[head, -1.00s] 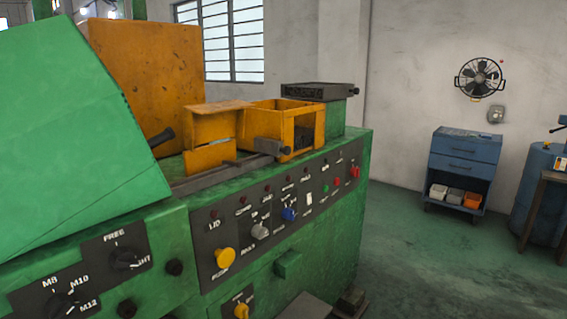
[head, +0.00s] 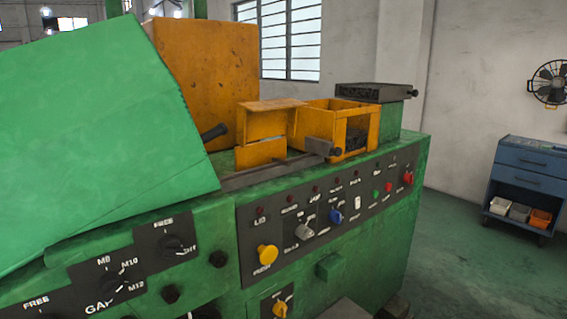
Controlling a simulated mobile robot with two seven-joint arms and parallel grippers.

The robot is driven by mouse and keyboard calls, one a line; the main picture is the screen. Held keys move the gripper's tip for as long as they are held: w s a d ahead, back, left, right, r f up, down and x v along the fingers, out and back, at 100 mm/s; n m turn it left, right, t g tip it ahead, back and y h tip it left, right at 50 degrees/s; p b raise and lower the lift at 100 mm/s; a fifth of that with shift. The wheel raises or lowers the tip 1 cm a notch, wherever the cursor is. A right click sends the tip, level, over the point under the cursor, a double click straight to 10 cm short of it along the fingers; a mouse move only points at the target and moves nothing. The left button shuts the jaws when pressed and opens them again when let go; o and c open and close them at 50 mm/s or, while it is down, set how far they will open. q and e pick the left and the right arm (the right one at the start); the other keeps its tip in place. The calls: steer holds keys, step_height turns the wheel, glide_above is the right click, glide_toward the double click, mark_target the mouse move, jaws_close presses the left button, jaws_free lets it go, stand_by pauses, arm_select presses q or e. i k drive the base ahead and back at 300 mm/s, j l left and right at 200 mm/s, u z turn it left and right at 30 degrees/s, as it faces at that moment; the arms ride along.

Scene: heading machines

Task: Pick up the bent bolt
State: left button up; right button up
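No bent bolt can be made out in the head view. A green heading machine (head: 110,130) fills the left and middle. On its top stand a yellow box with a flap (head: 262,150) and an open-fronted yellow bin (head: 374,120), whose dark inside holds small dark pieces too small to tell apart. A dark tray (head: 376,92) sits behind the bin at the machine's far end; its contents are also too small to tell. Neither of my grippers shows in this view.
The machine's front carries a dark control panel (head: 330,205) with knobs and coloured buttons. A blue cabinet (head: 527,180) with small bins stands at the right by the wall, under a fan (head: 549,83). The green floor (head: 470,250) between machine and cabinet is clear.

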mark_target(288, 163)
steer(key=i+l+u, duration=0.1)
steer(key=u, duration=0.7)
steer(key=l+u, duration=0.7)
steer(key=l, duration=0.15)
steer(key=l+u, duration=0.15)
steer(key=l, duration=0.3)
steer(key=k+l+u, duration=0.15)
steer(key=l, duration=0.3)
